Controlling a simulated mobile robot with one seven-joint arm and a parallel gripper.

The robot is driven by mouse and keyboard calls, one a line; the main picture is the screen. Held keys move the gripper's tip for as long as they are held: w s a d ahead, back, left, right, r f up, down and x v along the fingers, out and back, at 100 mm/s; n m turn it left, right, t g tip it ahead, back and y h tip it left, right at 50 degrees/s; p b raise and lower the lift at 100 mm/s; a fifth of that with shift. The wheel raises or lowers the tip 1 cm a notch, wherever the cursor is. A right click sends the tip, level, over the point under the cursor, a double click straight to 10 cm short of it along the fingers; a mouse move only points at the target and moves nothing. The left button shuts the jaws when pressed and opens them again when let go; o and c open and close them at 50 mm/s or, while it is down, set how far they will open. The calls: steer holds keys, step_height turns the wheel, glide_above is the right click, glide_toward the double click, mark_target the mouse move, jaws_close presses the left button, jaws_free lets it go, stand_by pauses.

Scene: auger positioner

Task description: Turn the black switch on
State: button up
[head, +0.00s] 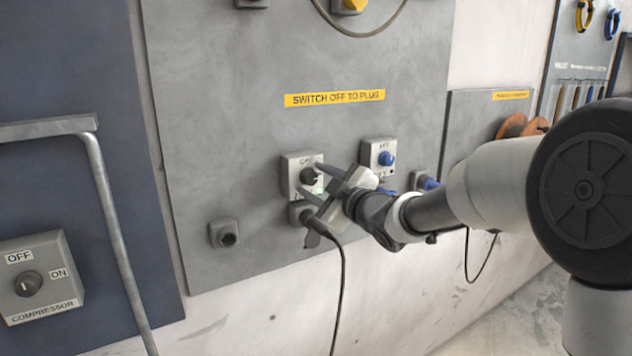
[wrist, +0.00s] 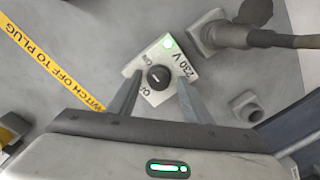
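The black switch (head: 308,175) is a round knob on a grey box (head: 289,172) on the grey wall panel. In the wrist view the black switch (wrist: 158,77) sits between my two fingers, on a light plate (wrist: 154,97) marked 230 V. OFF and ON labels show on the plate's left side. I cannot tell for sure which label the knob's pale mark points to. My gripper (head: 311,178) is open, with one finger on each side of the knob. No contact is clear. My gripper (wrist: 158,88) holds nothing.
A plug with a black cable (head: 341,285) sits in the socket just below the box. A blue switch (head: 386,158) is to the right. A compressor switch (head: 28,283) and a grey pipe (head: 112,230) are at left. A yellow label (head: 335,98) is above.

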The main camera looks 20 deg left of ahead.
steer(key=v, duration=1.7)
steer(key=shift+s+p, duration=0.2)
steer(key=shift+p, duration=0.15)
steer(key=shift+d, duration=0.15)
